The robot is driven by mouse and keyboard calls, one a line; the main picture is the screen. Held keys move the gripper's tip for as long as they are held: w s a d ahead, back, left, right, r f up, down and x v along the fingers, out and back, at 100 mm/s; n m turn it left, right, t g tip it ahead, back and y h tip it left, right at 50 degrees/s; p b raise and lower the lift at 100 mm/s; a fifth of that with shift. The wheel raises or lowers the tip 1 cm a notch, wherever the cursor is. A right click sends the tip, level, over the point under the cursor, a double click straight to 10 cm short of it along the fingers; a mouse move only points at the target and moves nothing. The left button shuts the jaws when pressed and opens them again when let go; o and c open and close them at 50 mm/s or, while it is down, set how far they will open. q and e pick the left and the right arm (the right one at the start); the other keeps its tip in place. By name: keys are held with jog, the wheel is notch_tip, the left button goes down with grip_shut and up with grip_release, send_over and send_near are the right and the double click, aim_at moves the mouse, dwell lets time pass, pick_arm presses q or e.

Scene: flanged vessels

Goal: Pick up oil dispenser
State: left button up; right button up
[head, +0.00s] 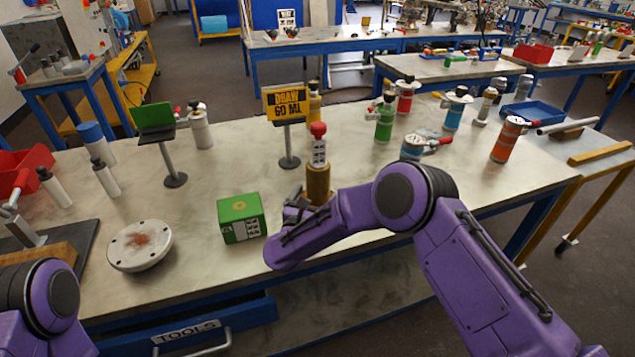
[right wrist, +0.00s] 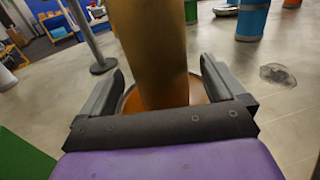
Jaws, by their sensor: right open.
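A gold-brown cylindrical vessel (head: 318,182) with a pale, marked neck and a red cap stands upright on the bench; I take it as the oil dispenser. In the right wrist view its gold body (right wrist: 152,45) rises between my fingers, with an orange-brown rim around its foot. My right gripper (head: 305,203) is at the vessel's near side, partly hidden by my own arm. In the right wrist view the right gripper (right wrist: 162,85) is open, with one finger on each side of the body and gaps beside it. My left gripper is out of view.
A green box (head: 242,219) and a round white flanged plate (head: 140,246) stand left of the vessel. A "DRAW 60 ML" sign (head: 287,103) stands just behind it. Coloured bottles, including a green one (head: 384,120) and an orange one (head: 507,140), stand farther back right.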

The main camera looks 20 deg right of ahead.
jog(key=shift+w+d, duration=0.4)
jog(key=shift+w, duration=0.1)
jog(key=shift+r, duration=0.1)
jog(key=c, duration=1.4)
jog(key=shift+c, duration=0.2)
jog(key=shift+r, duration=0.1)
